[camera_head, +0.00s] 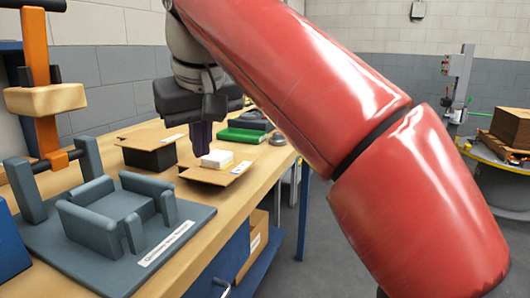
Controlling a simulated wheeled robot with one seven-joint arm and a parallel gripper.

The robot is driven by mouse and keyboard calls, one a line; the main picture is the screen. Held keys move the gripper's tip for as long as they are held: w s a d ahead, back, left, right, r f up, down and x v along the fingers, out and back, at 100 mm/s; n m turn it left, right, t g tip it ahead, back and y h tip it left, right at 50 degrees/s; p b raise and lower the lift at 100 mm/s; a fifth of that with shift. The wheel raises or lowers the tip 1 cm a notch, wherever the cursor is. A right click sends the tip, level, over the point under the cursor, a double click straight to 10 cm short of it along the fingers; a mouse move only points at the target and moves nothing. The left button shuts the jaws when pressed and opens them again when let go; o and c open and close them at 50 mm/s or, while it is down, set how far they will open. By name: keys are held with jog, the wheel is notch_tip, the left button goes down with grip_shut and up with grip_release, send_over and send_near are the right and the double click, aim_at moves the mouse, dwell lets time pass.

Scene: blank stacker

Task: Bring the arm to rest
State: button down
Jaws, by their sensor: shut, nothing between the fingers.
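My red arm crosses the head view from the upper left to the lower right. My gripper (201,138) hangs from its end, pointing down over the workbench (190,232). Its dark fingers are together with nothing visible between them. The fingertips are close to a white block (217,158) on a small cardboard-coloured tray (213,176). I cannot tell whether they touch the tray or stand behind it.
A grey fixture (110,215) with upright posts fills the near bench. A black box (150,152) and a green block (241,135) lie farther back. Open floor (318,225) lies right of the bench; a boxed pallet (512,127) stands beyond.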

jog(key=s+d+f+m, duration=0.3)
jog(key=s+d+f, duration=0.3)
jog(key=d+f, duration=0.6)
jog(key=s+d+f+m+t+h, duration=0.1)
jog(key=s+d+f+m, duration=0.3)
jog(key=d+f, duration=0.9)
jog(key=s+f, duration=0.3)
jog(key=f, duration=0.1)
jog(key=shift+s+f+h, duration=0.15)
jog(key=shift+f+h, duration=0.15)
jog(key=shift+d, duration=0.1)
